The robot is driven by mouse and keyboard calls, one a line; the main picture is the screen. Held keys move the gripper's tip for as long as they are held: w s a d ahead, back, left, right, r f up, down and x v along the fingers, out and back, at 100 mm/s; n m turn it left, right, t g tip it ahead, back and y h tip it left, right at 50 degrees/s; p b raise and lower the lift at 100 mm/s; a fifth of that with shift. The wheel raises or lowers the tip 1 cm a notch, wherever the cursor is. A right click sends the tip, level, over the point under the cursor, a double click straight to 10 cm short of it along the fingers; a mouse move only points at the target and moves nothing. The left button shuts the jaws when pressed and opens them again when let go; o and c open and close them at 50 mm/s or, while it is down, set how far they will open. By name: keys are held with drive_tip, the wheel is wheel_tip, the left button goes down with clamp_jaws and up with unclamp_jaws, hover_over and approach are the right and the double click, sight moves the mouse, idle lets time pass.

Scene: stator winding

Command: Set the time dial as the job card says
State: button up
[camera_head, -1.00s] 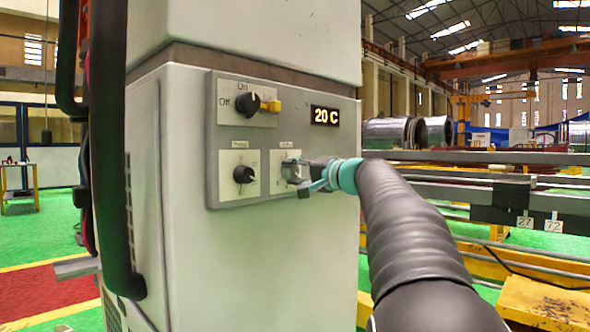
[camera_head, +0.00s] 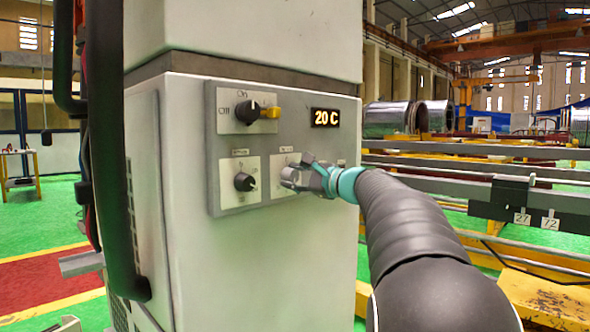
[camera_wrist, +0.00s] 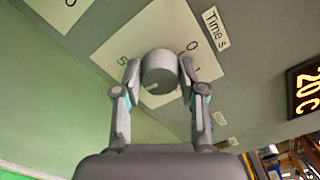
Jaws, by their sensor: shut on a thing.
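The time dial (camera_wrist: 160,70) is a round grey knob on a white plate labelled "Time s" in the wrist view. The marks 0, 1 and 5 show around it, and a pale pointer line on its face points toward the lower left of the picture. My gripper (camera_wrist: 159,78) has one finger on each side of the knob and is shut on it. In the head view my gripper (camera_head: 290,177) covers the knob, and only part of its white plate (camera_head: 280,161) shows. I see no readable job card.
A black knob (camera_head: 245,182) sits on the plate to the left. Above it are a black On/Off switch (camera_head: 248,112) with a yellow tab and a display (camera_head: 325,117) reading 20 C. Steel rails (camera_head: 470,152) stand to the right behind my arm.

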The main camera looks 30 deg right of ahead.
drive_tip(key=m+p, duration=0.3)
drive_tip(key=m, duration=0.1)
drive_tip(key=shift+r, duration=0.2)
drive_tip(key=shift+f+m+p, duration=0.15)
drive_tip(key=shift+m+p, duration=0.9)
drive_tip(key=shift+m, duration=0.55)
drive_tip(key=o, duration=1.1)
drive_tip(key=shift+o, duration=0.2)
drive_tip(key=v, duration=1.2)
